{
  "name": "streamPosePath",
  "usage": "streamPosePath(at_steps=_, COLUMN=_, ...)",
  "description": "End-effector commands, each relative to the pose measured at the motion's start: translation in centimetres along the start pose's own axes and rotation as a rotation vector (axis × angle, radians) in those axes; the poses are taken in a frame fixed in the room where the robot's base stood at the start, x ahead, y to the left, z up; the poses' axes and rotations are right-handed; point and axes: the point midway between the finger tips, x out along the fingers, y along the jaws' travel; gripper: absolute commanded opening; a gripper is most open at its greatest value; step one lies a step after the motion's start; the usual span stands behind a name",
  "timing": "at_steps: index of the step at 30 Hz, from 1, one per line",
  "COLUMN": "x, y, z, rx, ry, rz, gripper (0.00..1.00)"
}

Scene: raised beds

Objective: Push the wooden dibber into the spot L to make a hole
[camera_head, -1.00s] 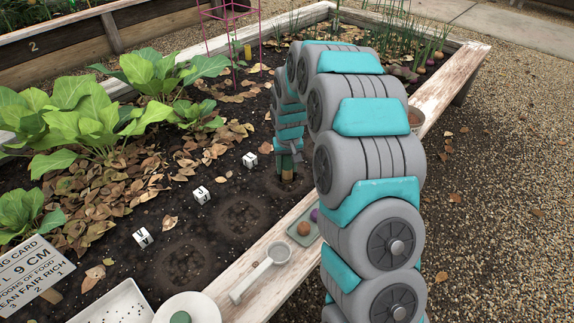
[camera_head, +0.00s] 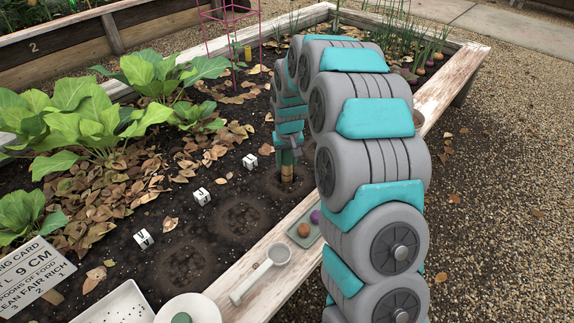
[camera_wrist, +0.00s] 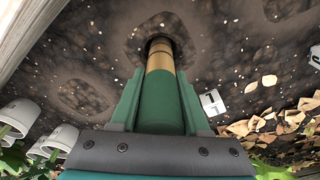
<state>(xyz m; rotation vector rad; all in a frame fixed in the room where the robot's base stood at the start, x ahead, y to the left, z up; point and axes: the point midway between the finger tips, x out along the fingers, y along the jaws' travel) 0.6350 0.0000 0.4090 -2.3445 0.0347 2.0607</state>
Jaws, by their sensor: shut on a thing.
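My gripper (camera_wrist: 158,105) is shut on the wooden dibber (camera_wrist: 161,85), which has a green upper part and a tan lower part. In the head view the dibber (camera_head: 287,173) stands about upright over the dark soil patch at spot L (camera_head: 272,186). A white cube marked L (camera_head: 250,161) lies beside this spot; a marked cube also shows in the wrist view (camera_wrist: 212,102). The dibber's lower end goes into a dark hollow in the soil (camera_wrist: 135,40), so its tip is hidden.
Two more marked cubes (camera_head: 202,197) (camera_head: 144,238) lie beside other dark patches (camera_head: 240,214) (camera_head: 178,264). A scoop (camera_head: 262,274) and a small tray (camera_head: 304,236) rest on the wooden edge. Leafy plants (camera_head: 85,120) and dry leaves fill the left of the bed.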

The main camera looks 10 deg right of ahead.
Motion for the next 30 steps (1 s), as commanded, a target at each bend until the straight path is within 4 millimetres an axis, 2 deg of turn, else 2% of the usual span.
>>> streamPosePath(at_steps=30, x=-6.4, y=0.0, z=-0.8, rx=-0.001, ry=-0.002, rz=0.001, gripper=0.00)
